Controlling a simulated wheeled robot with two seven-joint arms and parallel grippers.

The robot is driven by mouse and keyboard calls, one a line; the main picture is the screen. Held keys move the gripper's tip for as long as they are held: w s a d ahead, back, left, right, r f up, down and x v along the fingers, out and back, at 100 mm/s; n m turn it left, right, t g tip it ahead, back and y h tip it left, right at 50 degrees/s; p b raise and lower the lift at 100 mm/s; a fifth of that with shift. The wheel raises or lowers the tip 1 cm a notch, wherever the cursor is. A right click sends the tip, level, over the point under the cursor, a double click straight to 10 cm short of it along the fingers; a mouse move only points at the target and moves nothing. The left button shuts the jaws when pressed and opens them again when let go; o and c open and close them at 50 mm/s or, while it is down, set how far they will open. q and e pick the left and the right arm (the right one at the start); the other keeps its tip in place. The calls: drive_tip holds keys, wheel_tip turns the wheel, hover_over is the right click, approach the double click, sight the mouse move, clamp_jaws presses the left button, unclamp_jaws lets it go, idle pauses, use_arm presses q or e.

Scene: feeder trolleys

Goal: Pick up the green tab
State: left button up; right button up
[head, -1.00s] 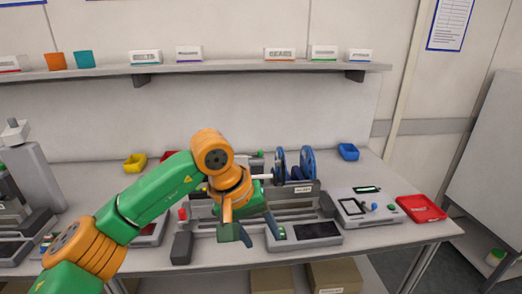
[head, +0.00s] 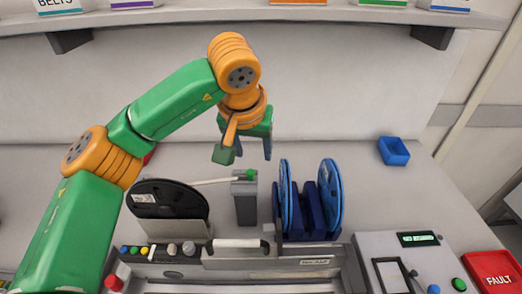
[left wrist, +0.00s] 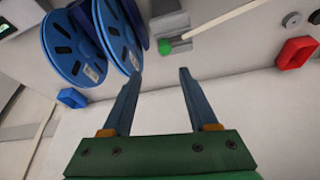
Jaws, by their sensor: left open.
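The green tab (head: 251,174) sits on top of a grey upright post (head: 245,204) behind the feeder trolley. A pale strip runs to it from the black reel on the left. The tab also shows as a small green knob in the left wrist view (left wrist: 165,47), beyond the fingertips and roughly between them. My left gripper (head: 252,158) is open and empty, just above and behind the tab in the head view. Its two blue fingers (left wrist: 158,72) are spread in the left wrist view and touch nothing. My right gripper is not in view.
Two blue reels (head: 331,200) stand close to the right of the post. A black reel (head: 166,205) stands to the left. A blue bin (head: 393,151) and a red FAULT tray (head: 489,270) are on the right. The bench behind is mostly clear.

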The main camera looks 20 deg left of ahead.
sight(250, 172)
use_arm(q)
drive_tip(key=shift+w+f, duration=0.1)
drive_tip(key=shift+f, duration=0.15)
drive_tip(key=f, duration=0.1)
drive_tip(key=s+f+p, duration=0.1)
drive_tip(key=a+f+p, duration=0.1)
drive_tip(key=shift+s, duration=0.25)
drive_tip(key=x, duration=0.2)
drive_tip(key=shift+w+f+p, duration=0.25)
drive_tip(key=shift+w+p, duration=0.05)
drive_tip(key=shift+w, duration=0.05)
drive_tip(key=shift+w+f, duration=0.15)
drive_tip(key=shift+w, duration=0.05)
drive_tip(key=shift+s+d, duration=0.1)
drive_tip(key=shift+s, duration=0.1)
clamp_jaws()
drive_tip(key=shift+w, duration=0.1)
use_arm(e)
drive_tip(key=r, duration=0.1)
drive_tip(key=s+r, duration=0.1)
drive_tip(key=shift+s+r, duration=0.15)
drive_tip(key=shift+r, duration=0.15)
